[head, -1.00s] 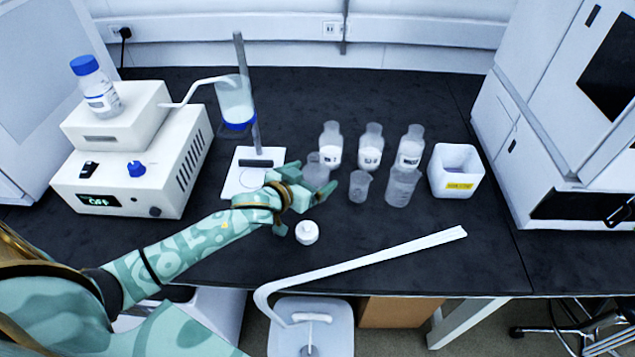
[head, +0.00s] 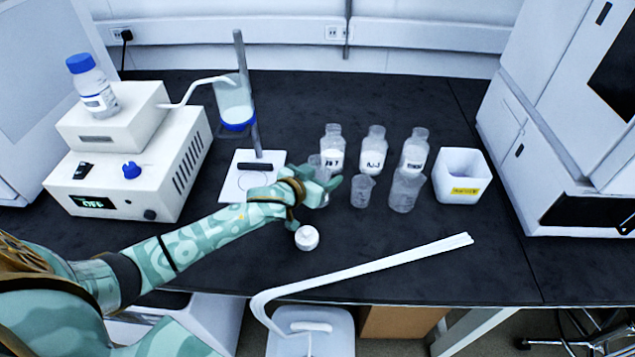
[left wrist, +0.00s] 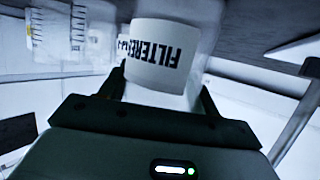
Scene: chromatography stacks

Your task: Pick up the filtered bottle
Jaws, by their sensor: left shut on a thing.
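The filtered bottle is a clear bottle with a white label reading "FILTERED" in the left wrist view (left wrist: 165,55). It stands between the two dark fingers of my left gripper (left wrist: 150,95), which is shut on it. In the head view my left gripper (head: 324,182) is at the left end of the group of glassware and hides most of the bottle. I cannot tell whether the bottle's base touches the bench. My right gripper is not in view.
A white cap (head: 307,238) lies in front. A stand (head: 254,110) holds a blue-based vessel (head: 236,112). A white bin (head: 462,178) is at right.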

